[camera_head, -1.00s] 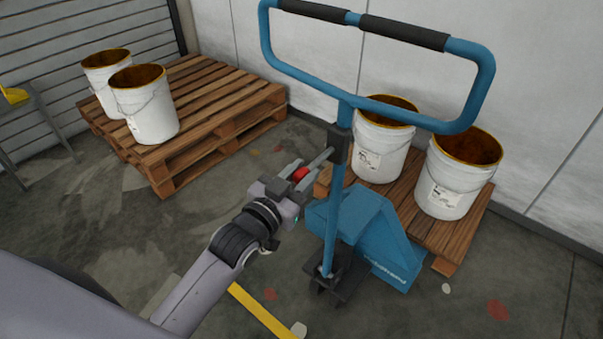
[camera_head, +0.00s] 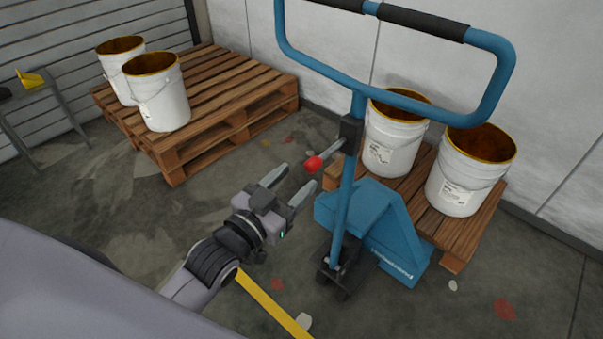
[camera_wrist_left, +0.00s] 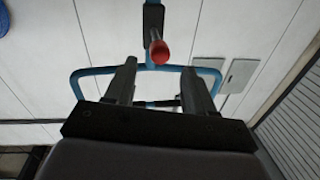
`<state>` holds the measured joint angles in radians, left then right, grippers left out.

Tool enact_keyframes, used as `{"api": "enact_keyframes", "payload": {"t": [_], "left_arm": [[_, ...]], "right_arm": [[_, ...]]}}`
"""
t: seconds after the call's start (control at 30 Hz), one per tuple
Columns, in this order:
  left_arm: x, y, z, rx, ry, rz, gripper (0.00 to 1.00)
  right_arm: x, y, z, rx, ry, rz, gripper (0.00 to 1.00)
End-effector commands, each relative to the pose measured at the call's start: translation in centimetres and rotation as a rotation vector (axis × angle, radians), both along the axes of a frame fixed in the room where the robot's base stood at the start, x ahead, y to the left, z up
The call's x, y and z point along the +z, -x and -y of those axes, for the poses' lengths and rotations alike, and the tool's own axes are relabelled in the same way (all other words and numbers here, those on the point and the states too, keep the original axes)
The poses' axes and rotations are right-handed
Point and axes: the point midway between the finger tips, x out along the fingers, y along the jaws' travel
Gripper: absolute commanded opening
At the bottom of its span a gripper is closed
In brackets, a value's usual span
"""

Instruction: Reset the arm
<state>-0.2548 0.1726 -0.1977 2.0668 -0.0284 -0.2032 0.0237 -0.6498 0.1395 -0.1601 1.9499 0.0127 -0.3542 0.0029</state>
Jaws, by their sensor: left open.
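My left gripper (camera_head: 289,183) is open and empty. It is in the middle of the head view, to the left of the blue pallet jack (camera_head: 370,225) and clear of it. The jack's lever with a red knob (camera_head: 314,164) sticks out from the upright post toward the gripper, just beyond the fingertips. In the left wrist view, the red knob (camera_wrist_left: 160,52) shows beyond and between the two open fingers (camera_wrist_left: 160,80). My right gripper is not in view.
A wooden pallet (camera_head: 240,112) with two white buckets (camera_head: 158,92) stands at the left. Two more buckets (camera_head: 465,175) stand on a pallet (camera_head: 462,240) at the jack. A metal stand (camera_head: 45,105) is at the far left. Floor between the pallets is open.

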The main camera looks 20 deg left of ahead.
Motion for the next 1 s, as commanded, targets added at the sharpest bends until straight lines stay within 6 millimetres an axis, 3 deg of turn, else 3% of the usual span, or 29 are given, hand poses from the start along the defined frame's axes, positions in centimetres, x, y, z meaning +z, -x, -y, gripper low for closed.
{"api": "enact_keyframes", "payload": {"t": [0.67, 0.77, 0.83, 1.0], "left_arm": [[-0.4, 0.8, -0.2, 0.002, -0.001, -0.013, 0.54], [-3.1, 2.0, -0.4, 0.01, -0.003, -0.095, 0.54], [-6.3, 3.7, -0.7, 0.019, -0.007, -0.195, 0.54], [-14.3, 9.7, -1.4, 0.044, -0.017, -0.457, 0.54]], "right_arm": [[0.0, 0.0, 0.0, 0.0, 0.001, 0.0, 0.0], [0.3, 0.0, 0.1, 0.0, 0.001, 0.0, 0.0], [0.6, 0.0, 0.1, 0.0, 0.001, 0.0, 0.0], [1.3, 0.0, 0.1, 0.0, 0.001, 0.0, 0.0]]}}
